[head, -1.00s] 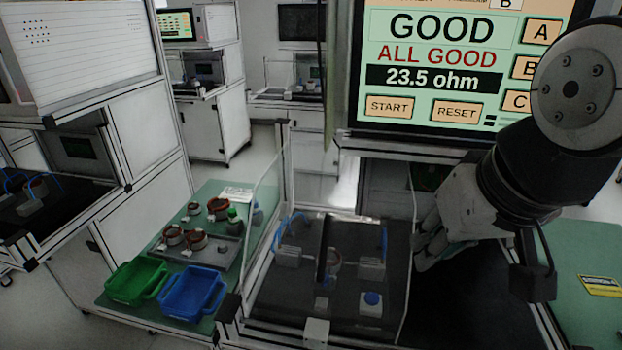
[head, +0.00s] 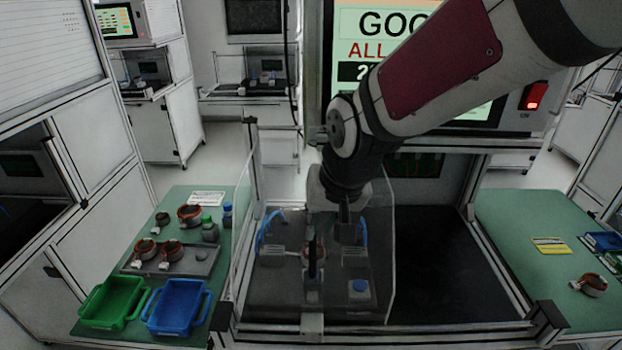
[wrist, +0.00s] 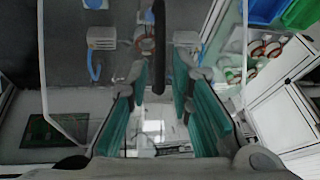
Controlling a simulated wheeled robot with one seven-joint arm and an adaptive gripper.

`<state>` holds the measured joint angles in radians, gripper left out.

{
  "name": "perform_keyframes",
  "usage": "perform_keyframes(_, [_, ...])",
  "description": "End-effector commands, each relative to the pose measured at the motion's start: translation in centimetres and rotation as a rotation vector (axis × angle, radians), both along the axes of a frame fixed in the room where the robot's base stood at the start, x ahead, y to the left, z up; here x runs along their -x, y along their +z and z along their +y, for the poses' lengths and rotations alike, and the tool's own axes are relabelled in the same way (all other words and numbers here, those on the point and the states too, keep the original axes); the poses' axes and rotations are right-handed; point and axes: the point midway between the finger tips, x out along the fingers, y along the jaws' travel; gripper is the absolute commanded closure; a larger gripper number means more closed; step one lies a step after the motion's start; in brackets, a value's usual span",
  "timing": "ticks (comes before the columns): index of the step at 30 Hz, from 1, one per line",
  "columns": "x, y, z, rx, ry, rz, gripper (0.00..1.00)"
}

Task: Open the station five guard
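The station guard (head: 390,265) is a clear panelled cover around a dark test fixture (head: 275,290), below the big screen. A dark upright bar, seemingly its handle (head: 313,262), stands at the front middle; it also shows in the wrist view (wrist: 158,40). My gripper (head: 338,225) is over the fixture, behind the bar in the head view. In the wrist view its teal fingers (wrist: 160,75) are apart, and the bar's end appears between them; contact cannot be told. A copper-coloured stator (wrist: 141,38) sits in the fixture, partly hidden by the bar. No station number is readable.
A green bin (head: 113,303) and a blue bin (head: 178,307) stand at left, with several stators on a grey tray (head: 200,262) behind. The dark bench (head: 450,270) right of the guard is bare. A screen (head: 345,65) is partly hidden by my arm.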

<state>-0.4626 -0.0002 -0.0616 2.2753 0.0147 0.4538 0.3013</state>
Motion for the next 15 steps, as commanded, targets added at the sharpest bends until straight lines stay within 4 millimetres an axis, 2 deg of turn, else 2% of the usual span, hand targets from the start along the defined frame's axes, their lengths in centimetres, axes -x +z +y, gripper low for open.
perform_keyframes(1, [-0.3,-1.2,0.1,0.003,0.000,0.006,0.79])
perform_keyframes(6, [-1.6,-4.3,0.6,0.004,0.001,0.006,0.79])
perform_keyframes(15, [-3.1,-7.8,1.3,0.001,0.000,0.002,0.79])
